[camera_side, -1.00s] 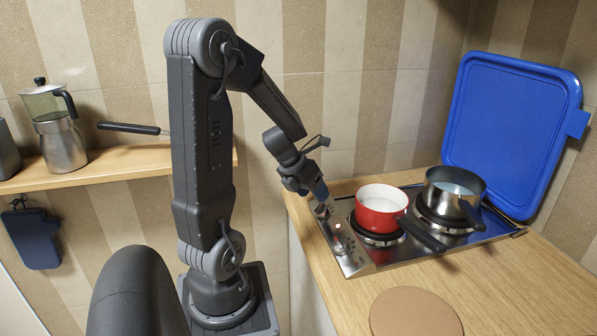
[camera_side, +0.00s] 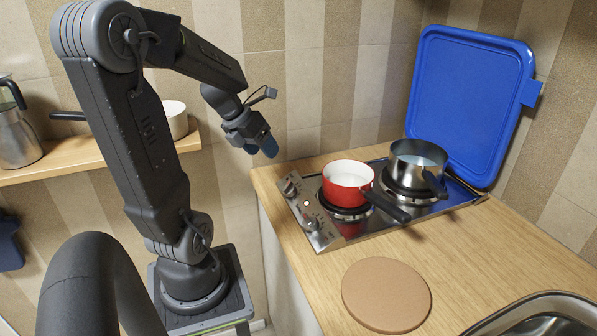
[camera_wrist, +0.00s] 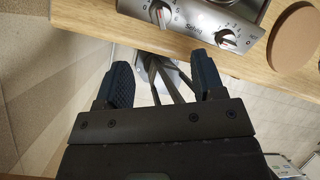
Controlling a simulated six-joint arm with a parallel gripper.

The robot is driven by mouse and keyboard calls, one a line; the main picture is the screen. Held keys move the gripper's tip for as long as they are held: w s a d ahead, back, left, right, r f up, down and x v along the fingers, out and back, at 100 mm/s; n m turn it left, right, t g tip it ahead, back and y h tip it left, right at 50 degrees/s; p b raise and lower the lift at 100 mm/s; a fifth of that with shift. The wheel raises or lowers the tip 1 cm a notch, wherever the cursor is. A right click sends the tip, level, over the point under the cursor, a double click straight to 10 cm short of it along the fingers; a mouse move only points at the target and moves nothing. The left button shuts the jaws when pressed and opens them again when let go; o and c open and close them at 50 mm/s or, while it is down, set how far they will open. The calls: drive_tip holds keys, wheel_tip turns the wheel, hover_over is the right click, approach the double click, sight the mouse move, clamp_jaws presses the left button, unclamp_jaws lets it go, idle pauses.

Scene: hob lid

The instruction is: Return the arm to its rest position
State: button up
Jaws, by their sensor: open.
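My gripper (camera_side: 263,149) hangs in the air to the left of the hob, above and clear of the counter edge. In the wrist view my gripper (camera_wrist: 163,88) has its two dark blue fingers spread apart with nothing between them. The steel hob (camera_side: 316,232) stands on the counter with its knobs on the left side. A small light shows on its control panel. The blue lid (camera_side: 470,95) stands raised behind the hob, leaning at the wall. A red pot (camera_side: 347,187) with white inside sits on the near burner, and a dark steel pot (camera_side: 407,168) sits on the far burner.
A round cork mat (camera_side: 386,294) lies on the wooden counter (camera_side: 470,255) in front of the hob. A sink (camera_side: 540,315) is at the lower right. A wooden shelf (camera_side: 85,160) with a moka pot (camera_side: 17,135) and a pan (camera_side: 175,120) is behind my arm.

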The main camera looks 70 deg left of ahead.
drive_tip(key=shift+w, duration=0.1)
drive_tip(key=w+d+r+n+t+y, duration=0.7)
drive_tip(key=w+r+n, duration=0.3)
drive_tip(key=n, duration=0.6)
drive_tip(key=s+d+f+n+g+h, duration=0.2)
drive_tip(key=s+d+n+g+h, duration=0.1)
drive_tip(key=s+d+n, duration=0.2)
drive_tip(key=s+d+f+n+g+h, duration=0.2)
drive_tip(key=s+d+n+g+h, duration=0.2)
drive_tip(key=d+n, duration=0.5)
drive_tip(key=s+d, duration=0.1)
drive_tip(key=d, duration=0.4)
drive_tip(key=shift+d+f, duration=0.25)
drive_tip(key=shift+f, duration=0.1)
drive_tip(key=shift+a, duration=0.1)
